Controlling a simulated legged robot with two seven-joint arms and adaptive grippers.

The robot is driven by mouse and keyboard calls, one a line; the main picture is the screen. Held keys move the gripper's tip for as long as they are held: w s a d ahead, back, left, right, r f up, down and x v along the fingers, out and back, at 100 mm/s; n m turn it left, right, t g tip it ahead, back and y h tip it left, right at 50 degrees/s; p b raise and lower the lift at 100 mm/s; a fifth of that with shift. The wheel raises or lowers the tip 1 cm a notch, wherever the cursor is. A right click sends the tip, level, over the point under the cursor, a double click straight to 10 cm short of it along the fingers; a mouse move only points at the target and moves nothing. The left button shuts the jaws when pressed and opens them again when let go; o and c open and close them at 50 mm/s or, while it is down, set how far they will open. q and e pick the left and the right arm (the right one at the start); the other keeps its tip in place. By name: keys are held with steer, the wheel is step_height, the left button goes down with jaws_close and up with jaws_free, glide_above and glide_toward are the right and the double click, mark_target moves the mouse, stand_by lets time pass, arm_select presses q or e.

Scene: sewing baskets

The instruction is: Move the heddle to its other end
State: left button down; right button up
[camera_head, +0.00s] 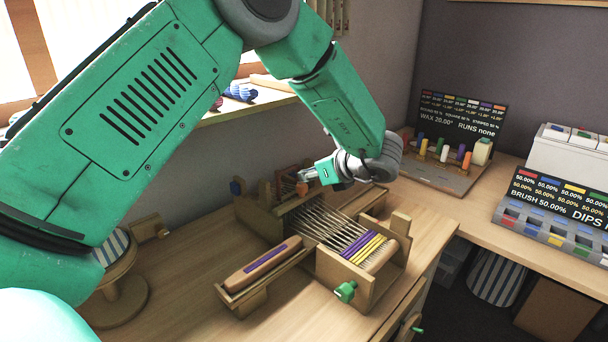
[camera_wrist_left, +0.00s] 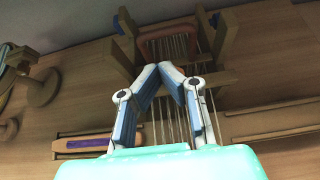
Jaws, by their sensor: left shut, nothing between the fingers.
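A small wooden table loom (camera_head: 322,245) stands on the bench with pale warp threads stretched along it and a purple and yellow woven band (camera_head: 362,246) at its near end. The heddle (camera_wrist_left: 150,47) appears as a reddish frame across the threads at the loom's far end in the wrist view; in the head view only an orange-red part (camera_head: 302,188) shows by my gripper. My left gripper (camera_head: 308,176) is above that far end; its fingers (camera_wrist_left: 172,70) are shut with nothing between them. Whether they touch the heddle I cannot tell. My right gripper is not in view.
A shuttle with a purple stripe (camera_head: 262,262) lies in a wooden tray on the loom's left side. A green knob (camera_head: 345,291) sticks out at the near end. A round wooden stand (camera_head: 113,300) is at left. Sign boards and racks (camera_head: 555,215) stand at right.

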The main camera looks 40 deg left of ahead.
arm_select(q)
steer(key=x, duration=0.7)
step_height(320, 180, up, 6)
steer(key=shift+p, duration=0.35)
steer(key=shift+w+d+r, duration=0.1)
steer(key=shift+d+r, duration=0.05)
